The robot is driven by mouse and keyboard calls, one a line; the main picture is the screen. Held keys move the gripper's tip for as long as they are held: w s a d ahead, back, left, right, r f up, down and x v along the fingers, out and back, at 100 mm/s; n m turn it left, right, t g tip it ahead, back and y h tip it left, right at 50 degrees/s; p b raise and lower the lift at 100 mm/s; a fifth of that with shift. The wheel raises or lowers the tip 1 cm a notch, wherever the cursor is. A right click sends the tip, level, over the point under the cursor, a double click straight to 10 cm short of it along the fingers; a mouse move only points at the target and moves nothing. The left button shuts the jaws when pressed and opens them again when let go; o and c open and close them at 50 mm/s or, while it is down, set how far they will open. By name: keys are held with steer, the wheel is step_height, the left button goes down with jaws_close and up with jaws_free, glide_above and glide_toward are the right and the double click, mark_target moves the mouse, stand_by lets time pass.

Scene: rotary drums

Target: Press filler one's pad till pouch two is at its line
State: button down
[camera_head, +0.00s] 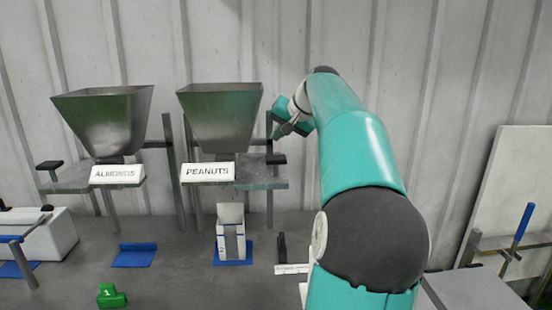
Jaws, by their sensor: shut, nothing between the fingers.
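Two metal hopper fillers stand side by side: one labelled ALMONDS (103,118) at left, one labelled PEANUTS (220,115) in the middle. No filler number is readable. A black pad (49,165) sits left of the almonds filler, and another black pad (276,159) sits at the right of the peanuts filler. A pale pouch marked 2 (231,236) stands upright beneath the peanuts filler on a blue mat (248,252). Its fill level and line are too small to tell. My gripper (277,136) is shut and empty, just above the right pad, apparently not touching it.
A green piece marked 1 (111,296) lies at the front left. A white machine (45,240) stands at far left. My arm hides part of the table's right side.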

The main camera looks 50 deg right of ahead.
mark_target(278, 159)
steer(key=shift+f, duration=1.65)
steer(key=shift+f, duration=0.1)
stand_by(0.7)
steer(key=shift+f, duration=0.25)
steer(key=shift+f, duration=1.7)
stand_by(1.8)
steer(key=shift+r, duration=2.1)
steer(key=shift+r, duration=0.1)
steer(key=shift+r, duration=2.4)
